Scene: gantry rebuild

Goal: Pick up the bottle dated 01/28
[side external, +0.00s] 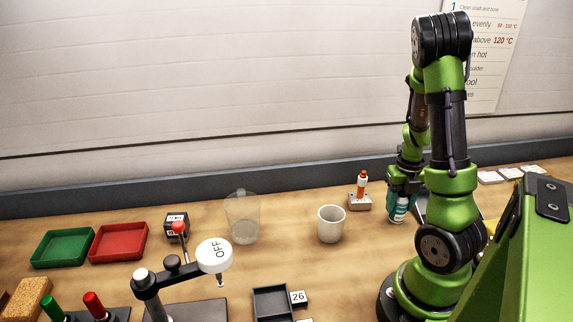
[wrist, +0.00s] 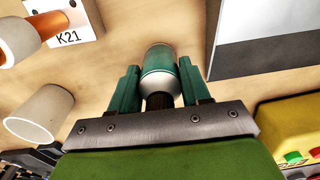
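A teal and white bottle (wrist: 161,72) with a dark cap is between the two teal fingers of my gripper (wrist: 161,88) in the wrist view. The fingers lie close along both sides of it; I cannot tell whether they press on it. No date is readable on it. In the side external view my gripper (side external: 401,186) is low over the table at the right, and the bottle (side external: 399,209) shows below it, upright and partly hidden by the fingers. I cannot tell whether its base touches the table.
A white cup (side external: 331,224) and a grey block with an orange-and-white item (side external: 361,187) stand left of my gripper. A clear beaker (side external: 242,219), a red tray (side external: 118,243) and a green tray (side external: 62,247) are farther left. A yellow box (wrist: 290,122) is at right in the wrist view.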

